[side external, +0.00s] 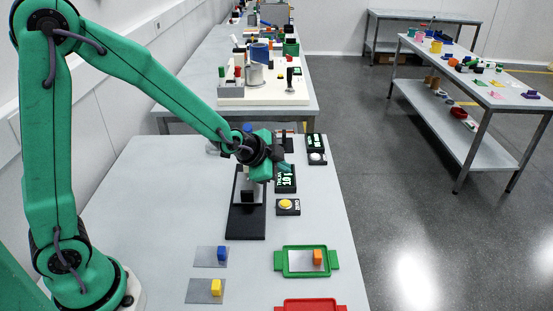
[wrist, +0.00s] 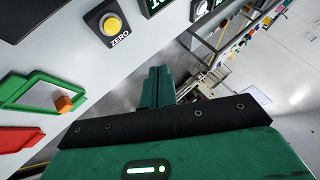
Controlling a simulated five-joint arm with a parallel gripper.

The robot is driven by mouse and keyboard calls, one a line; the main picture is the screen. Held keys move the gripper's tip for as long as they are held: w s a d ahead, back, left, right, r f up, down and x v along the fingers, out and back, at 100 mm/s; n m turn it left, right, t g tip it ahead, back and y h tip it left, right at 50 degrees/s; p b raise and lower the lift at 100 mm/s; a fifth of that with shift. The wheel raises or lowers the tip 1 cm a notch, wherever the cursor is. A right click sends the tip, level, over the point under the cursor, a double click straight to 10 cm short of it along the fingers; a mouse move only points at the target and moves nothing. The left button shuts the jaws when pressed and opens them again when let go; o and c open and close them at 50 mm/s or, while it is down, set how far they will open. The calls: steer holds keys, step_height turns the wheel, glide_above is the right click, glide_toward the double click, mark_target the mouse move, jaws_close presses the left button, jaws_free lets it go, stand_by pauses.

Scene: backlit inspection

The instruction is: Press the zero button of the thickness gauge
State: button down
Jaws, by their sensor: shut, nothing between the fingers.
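The zero button is a round yellow button (side external: 286,203) on a small dark box in the side external view. In the wrist view the yellow button (wrist: 111,26) shows at the upper left, with the word ZERO on its box. The thickness gauge has a dark base plate (side external: 246,222) and a lit display (side external: 285,180) just behind the button. My gripper (side external: 289,167) is above the display area, beyond the button and apart from it. In the wrist view my green fingers (wrist: 158,72) are together and empty, right of and below the button.
A green tray (side external: 279,261) with an orange block (side external: 318,257) and a red tray (side external: 310,304) lie in front. A blue block (side external: 222,254) and a yellow block (side external: 216,287) sit on grey plates. A white button (side external: 316,158) stands behind. The table's right edge is close.

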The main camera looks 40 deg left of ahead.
mark_target(282, 204)
steer(key=shift+f, duration=4.2)
steer(key=shift+f, duration=0.85)
steer(key=shift+r, duration=0.85)
steer(key=shift+r, duration=2.5)
steer(key=shift+r, duration=0.1)
